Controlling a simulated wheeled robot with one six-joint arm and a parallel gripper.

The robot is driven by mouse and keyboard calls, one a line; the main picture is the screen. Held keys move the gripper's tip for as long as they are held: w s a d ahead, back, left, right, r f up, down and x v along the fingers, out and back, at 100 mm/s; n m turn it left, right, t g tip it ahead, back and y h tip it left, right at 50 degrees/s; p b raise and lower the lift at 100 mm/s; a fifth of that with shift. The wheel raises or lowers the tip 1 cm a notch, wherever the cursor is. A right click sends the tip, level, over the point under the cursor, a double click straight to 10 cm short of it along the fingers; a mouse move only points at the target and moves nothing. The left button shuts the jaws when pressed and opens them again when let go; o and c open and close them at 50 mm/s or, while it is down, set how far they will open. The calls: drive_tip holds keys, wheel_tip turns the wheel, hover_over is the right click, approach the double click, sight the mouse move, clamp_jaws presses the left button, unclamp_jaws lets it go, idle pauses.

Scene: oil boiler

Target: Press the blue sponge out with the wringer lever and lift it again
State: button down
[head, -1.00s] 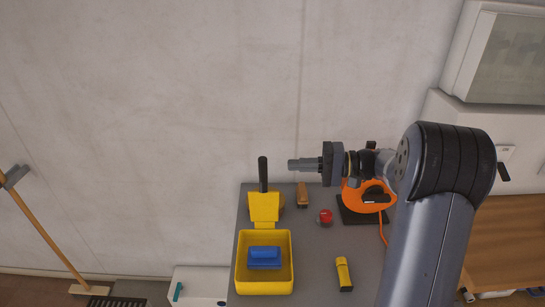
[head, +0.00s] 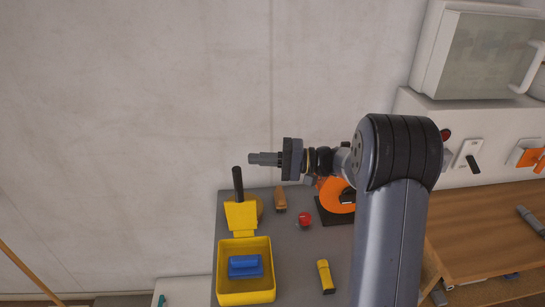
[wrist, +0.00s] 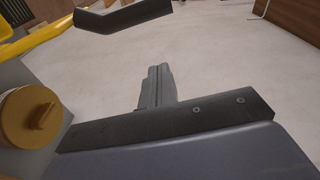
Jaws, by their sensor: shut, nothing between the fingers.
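The yellow wringer bucket (head: 221,285) stands at the left end of the grey bench top. The blue sponge (head: 245,266) lies inside it. The yellow wringer plate (head: 240,216) stands raised behind the bucket, with the black lever handle (head: 238,182) pointing up. My gripper (head: 253,159) is shut and empty, pointing left, just above and right of the handle's top in the head view. In the wrist view my gripper (wrist: 155,82) shows shut fingers; the black handle (wrist: 125,15) lies beyond them, apparently apart. The sponge is not visible there.
A brown wooden-handled item (head: 280,199), a red round object (head: 305,220), an orange device (head: 335,195) and a yellow flashlight (head: 325,276) are on the bench. A brass-coloured lid (wrist: 30,117) is close in the wrist view. The wall behind is bare.

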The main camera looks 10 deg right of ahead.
sight(240, 201)
drive_tip(key=shift+s+a+f+p, duration=0.15)
drive_tip(key=shift+s+a+p, duration=0.45)
drive_tip(key=shift+s+a, duration=0.3)
drive_tip(key=shift+s+a+f+p, duration=0.1)
drive_tip(key=shift+s+a+p, duration=0.55)
drive_tip(key=shift+a, duration=0.35)
drive_tip(key=shift+s+a+f+b, duration=0.1)
drive_tip(key=shift+f+b, duration=0.05)
drive_tip(key=shift+b, duration=0.25)
